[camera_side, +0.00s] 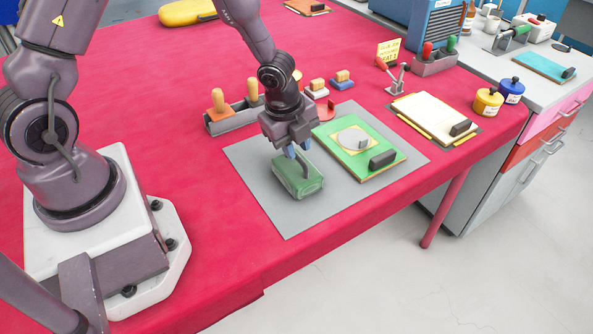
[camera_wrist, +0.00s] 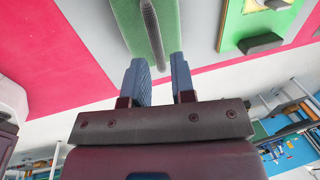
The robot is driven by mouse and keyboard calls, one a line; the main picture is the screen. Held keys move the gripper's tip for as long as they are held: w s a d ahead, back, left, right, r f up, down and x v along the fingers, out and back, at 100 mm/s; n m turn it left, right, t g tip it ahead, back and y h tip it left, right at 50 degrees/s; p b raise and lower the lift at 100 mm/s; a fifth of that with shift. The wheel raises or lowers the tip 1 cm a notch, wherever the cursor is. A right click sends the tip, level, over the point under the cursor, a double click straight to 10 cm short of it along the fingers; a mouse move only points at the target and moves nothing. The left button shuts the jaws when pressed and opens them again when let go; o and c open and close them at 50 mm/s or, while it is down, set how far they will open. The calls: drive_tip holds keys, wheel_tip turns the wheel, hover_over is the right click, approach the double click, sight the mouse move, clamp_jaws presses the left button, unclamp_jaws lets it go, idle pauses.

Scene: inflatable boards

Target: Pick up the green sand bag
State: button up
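The green sand bag (camera_side: 300,178) lies on a grey mat (camera_side: 270,205) at the front of the red table. My gripper (camera_side: 297,152) points down just above the bag's far end. In the wrist view the bag (camera_wrist: 125,20) fills the top middle, with a dark ridge or handle (camera_wrist: 151,32) along it. My blue fingers (camera_wrist: 159,62) are apart, and the handle's near end shows in line with the gap between them. I cannot tell whether the fingers touch the bag.
A green board (camera_side: 360,150) with a round grey disc and a black handle lies right of the bag. A grey holder with orange-handled tools (camera_side: 232,118) stands behind left. A cream board (camera_side: 434,118) lies farther right. The red table (camera_side: 190,200) is clear at left.

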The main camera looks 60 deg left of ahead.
sight(298, 156)
drive_tip(key=f, duration=0.4)
drive_tip(key=shift+w, duration=0.3)
clamp_jaws()
drive_tip(key=shift+r, duration=0.15)
